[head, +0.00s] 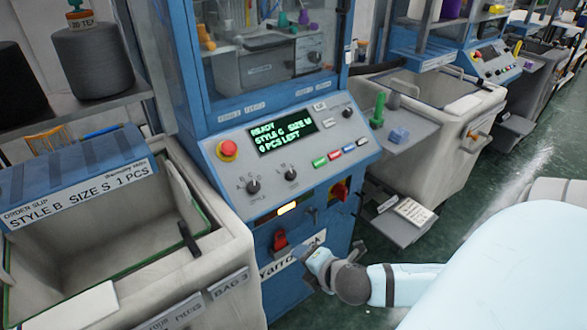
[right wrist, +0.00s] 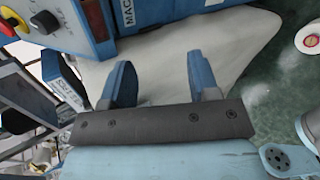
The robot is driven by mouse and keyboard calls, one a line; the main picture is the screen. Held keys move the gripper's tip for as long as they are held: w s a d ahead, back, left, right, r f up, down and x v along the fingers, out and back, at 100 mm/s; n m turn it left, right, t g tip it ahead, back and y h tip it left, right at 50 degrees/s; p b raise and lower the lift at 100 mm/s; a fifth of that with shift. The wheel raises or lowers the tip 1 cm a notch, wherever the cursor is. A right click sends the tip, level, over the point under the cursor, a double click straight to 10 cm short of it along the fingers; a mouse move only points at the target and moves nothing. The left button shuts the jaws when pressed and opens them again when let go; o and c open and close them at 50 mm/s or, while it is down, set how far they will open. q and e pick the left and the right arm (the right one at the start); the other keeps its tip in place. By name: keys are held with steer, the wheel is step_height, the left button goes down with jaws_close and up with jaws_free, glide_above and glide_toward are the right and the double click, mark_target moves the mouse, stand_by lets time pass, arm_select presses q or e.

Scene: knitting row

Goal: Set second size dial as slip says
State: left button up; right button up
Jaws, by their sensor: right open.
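The near machine's panel carries two black dials: a left one (head: 253,187) and a right one (head: 290,173), with lettering too small to read surely. Its green display (head: 283,137) reads READY, STYLE C, SIZE M, 0 PCS LEFT. The order slip (head: 80,195) at left reads STYLE B, SIZE S, 1 PCS. A farther machine (head: 490,62) has another panel, too small to read. My right gripper (head: 318,265) is low before the near machine, below and apart from the dials. In the right wrist view its fingers (right wrist: 162,80) are apart and empty. My left gripper is out of view.
A red stop button (head: 227,150) sits left of the display; coloured buttons (head: 335,154) sit below it. Bins (head: 215,245) flank the machine. A small side shelf (head: 410,140) juts right.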

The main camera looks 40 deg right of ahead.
steer(key=w+d+r+n+t+h+b, duration=0.2)
steer(key=d+r+n+t+h+b, duration=0.15)
steer(key=d+n+b, duration=0.35)
steer(key=n+t+b, duration=0.2)
steer(key=n, duration=0.3)
glide_toward(293, 175)
steer(key=b+x, duration=0.1)
steer(key=x, duration=0.6)
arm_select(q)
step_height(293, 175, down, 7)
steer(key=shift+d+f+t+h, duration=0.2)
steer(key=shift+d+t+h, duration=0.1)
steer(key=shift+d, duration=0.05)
arm_select(e)
steer(key=shift+x, duration=0.75)
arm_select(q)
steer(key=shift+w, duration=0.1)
arm_select(e)
steer(key=shift+c, duration=0.2)
steer(key=c, duration=0.9)
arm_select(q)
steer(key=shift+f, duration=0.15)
arm_select(e)
steer(key=shift+h, duration=0.25)
